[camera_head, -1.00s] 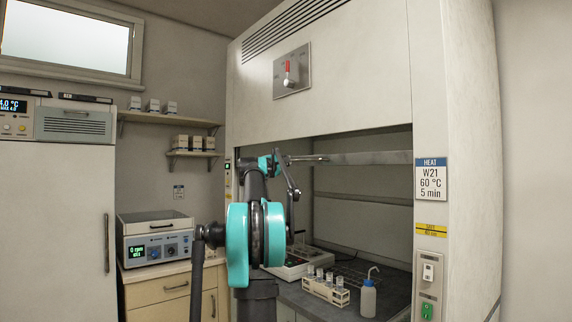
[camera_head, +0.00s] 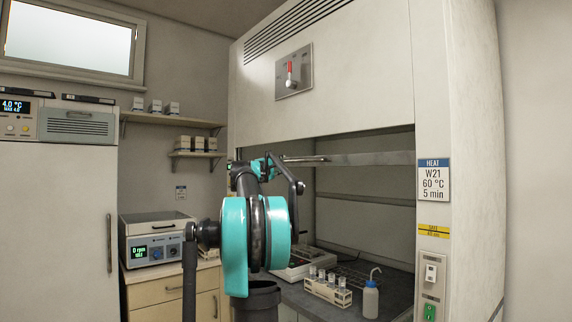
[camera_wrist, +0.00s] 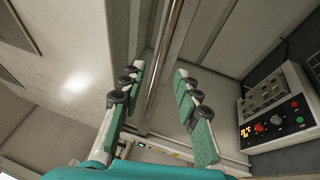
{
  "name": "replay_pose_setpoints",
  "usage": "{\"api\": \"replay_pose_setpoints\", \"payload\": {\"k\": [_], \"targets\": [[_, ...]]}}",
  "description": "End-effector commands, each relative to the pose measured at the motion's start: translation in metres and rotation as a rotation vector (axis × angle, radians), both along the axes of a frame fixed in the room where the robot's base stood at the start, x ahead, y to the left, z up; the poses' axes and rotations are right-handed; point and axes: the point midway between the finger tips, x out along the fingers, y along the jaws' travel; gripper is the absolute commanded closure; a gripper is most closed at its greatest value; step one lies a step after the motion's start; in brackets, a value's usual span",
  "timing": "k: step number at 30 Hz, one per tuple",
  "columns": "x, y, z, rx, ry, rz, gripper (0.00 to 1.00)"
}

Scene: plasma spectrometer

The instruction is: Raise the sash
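The sash (camera_head: 370,158) shows in the head view as a grey strip with a bar across the upper part of the fume hood opening. In the wrist view, a long metal bar (camera_wrist: 167,45), seemingly the sash's lower edge or handle, runs between the two fingers of my gripper (camera_wrist: 159,72). The fingers are spread and visible gaps lie on both sides of the bar, so I see no contact. How deep the bar lies between them I cannot tell.
Inside the hood stand a heater block (camera_wrist: 270,110) with a display, a tube rack (camera_head: 328,291) and a wash bottle (camera_head: 371,297). The hood's front panel (camera_head: 360,90) rises above the opening. A centrifuge (camera_head: 155,240) stands on the left counter.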

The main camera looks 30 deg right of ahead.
Motion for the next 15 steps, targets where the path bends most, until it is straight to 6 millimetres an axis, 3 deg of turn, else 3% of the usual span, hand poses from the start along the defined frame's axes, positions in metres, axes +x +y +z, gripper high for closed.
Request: {"api": "replay_pose_setpoints", "payload": {"k": [7, 15], "targets": [[-0.02, 0.038, -0.008, 0.001, -0.002, 0.001, 0.68], [-0.027, 0.051, -0.011, 0.0, 0.0, -0.001, 0.68]]}}
